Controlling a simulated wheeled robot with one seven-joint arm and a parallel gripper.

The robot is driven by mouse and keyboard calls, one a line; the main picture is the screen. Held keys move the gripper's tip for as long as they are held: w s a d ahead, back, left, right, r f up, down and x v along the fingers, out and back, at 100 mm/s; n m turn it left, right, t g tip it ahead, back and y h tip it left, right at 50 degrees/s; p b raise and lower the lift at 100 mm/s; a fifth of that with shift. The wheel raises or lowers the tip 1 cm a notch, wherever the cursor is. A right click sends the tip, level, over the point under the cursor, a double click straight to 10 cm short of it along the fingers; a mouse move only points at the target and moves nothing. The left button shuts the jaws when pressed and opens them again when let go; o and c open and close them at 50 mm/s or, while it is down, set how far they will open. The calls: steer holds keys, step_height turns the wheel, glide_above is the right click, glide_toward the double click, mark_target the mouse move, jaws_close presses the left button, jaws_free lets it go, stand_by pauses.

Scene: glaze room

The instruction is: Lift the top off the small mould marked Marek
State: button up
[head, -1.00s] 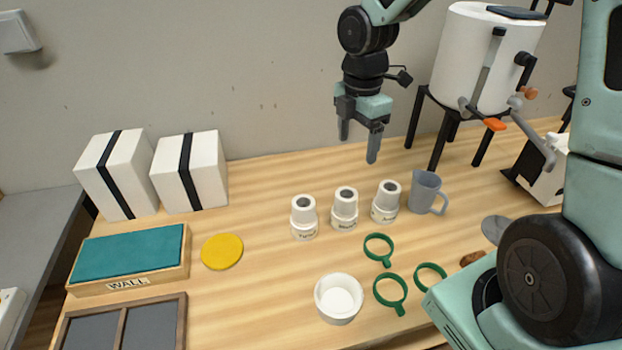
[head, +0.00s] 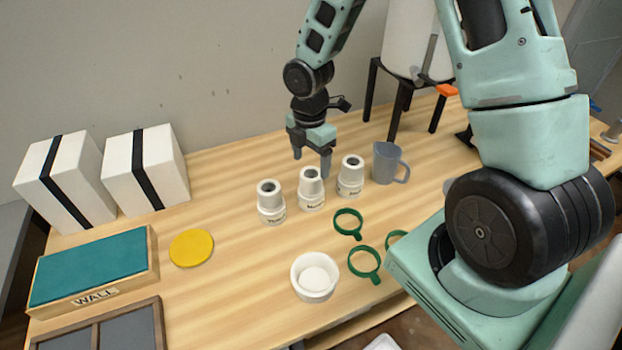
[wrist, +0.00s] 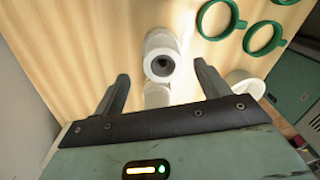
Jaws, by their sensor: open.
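Three small white moulds stand in a row on the wooden table, each with a labelled base and a narrower holed top. The middle mould (head: 311,189) has a label that seems to begin with M; the rest is too small to read surely. The left mould (head: 270,203) and right mould (head: 351,177) stand close beside it. My gripper (head: 311,161) is open and empty, pointing down just above and behind the middle mould. In the wrist view a holed mould top (wrist: 161,65) shows between the fingers; which mould it is, I cannot tell. Another white mould is partly hidden below it.
A grey jug (head: 386,163) stands right of the moulds. Green rings (head: 349,223) and a white bowl (head: 314,277) lie in front. A yellow disc (head: 191,248), a teal board marked WALL (head: 92,265) and two strapped white blocks (head: 147,168) are at left.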

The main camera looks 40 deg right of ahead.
mark_target(311, 177)
steer(key=f, duration=0.3)
steer(key=shift+s+a+f, duration=0.2)
steer(key=shift+s+f, duration=0.05)
steer(key=shift+f, duration=0.1)
steer(key=shift+f+p, duration=0.3)
steer(key=shift+f, duration=0.35)
steer(key=c, duration=1.1)
step_height(311, 177, up, 10)
steer(key=shift+r+p, duration=0.1)
steer(key=shift+p, duration=0.2)
